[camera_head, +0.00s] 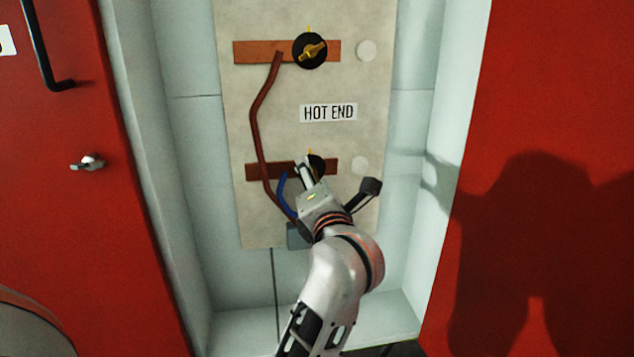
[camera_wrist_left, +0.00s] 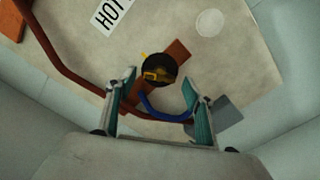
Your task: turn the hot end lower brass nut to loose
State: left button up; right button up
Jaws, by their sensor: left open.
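The hot end lower brass nut sits on a black round base on the lower copper bar (camera_head: 258,172). In the head view it is mostly behind my left gripper (camera_head: 306,168), with only part of the black base (camera_head: 317,163) showing. In the left wrist view the brass nut (camera_wrist_left: 157,75) shows clearly, with a small yellow mark beside its base. My left gripper (camera_wrist_left: 160,84) is open, its teal-padded fingers on either side of the nut's line. No contact with the nut shows. My right gripper is not in view.
The upper brass nut (camera_head: 312,50) sits on the upper copper bar (camera_head: 250,51). A red-brown cable (camera_head: 256,120) joins the two bars. A blue wire (camera_head: 284,195) runs below the lower bar. Red doors (camera_head: 90,230) flank the recess. The HOT END label (camera_head: 328,112) is between the bars.

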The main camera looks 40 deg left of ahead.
pick_arm(q)
jog(key=shift+w+a, duration=0.2)
jog(key=c, duration=1.1)
